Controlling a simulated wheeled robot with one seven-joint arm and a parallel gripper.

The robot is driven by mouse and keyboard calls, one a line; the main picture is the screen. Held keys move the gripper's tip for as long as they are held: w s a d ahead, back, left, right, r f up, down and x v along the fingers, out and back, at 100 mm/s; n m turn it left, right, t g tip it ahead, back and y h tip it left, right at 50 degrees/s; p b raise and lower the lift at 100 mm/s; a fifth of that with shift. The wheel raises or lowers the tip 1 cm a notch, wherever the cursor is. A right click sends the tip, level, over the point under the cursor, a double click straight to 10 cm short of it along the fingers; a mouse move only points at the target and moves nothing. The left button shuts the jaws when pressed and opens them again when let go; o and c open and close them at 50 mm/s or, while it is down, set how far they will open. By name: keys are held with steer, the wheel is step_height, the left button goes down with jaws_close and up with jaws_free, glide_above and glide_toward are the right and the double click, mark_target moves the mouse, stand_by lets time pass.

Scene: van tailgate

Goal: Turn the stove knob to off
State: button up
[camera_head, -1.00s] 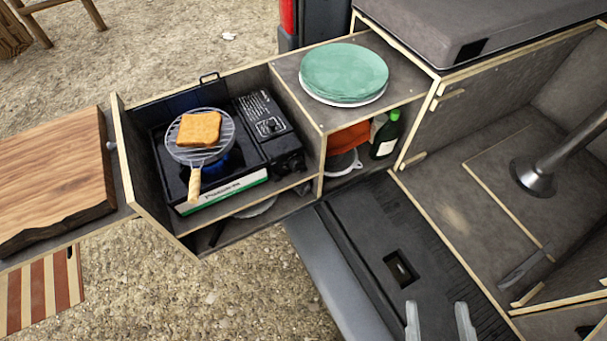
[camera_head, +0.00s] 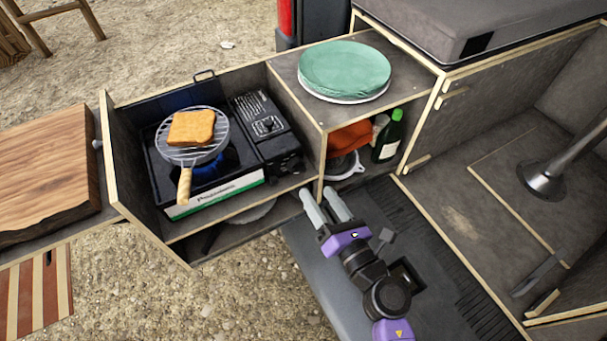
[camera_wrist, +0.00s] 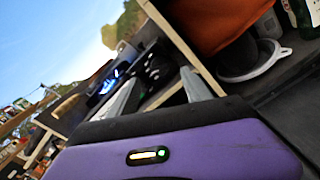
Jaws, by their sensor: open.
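The portable gas stove (camera_head: 213,194) sits in the pull-out wooden box, with a blue flame (camera_head: 208,170) showing under the grill. Its dark right front face, where the knob would be (camera_head: 289,167), is too small to read the knob's setting. In the wrist view a round dark knob (camera_wrist: 153,72) appears beyond my fingers, tilted and partly blurred. My gripper (camera_head: 318,196) is open and empty, just right of and below the stove's front right corner, apart from it. Its two fingers also show in the wrist view (camera_wrist: 160,78).
A slice of bread (camera_head: 191,128) lies on the wire grill (camera_head: 168,154), whose wooden handle points forward. The box's wooden divider (camera_head: 322,160) stands right of the stove. Green plates (camera_head: 345,68) top the shelf; a green bottle (camera_head: 388,140) stands below.

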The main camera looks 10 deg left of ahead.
mark_target(301, 171)
steer(key=shift+n, duration=0.8)
steer(key=x, duration=0.7)
steer(key=shift+w+a, duration=0.2)
steer(key=shift+a, duration=0.2)
jaws_close()
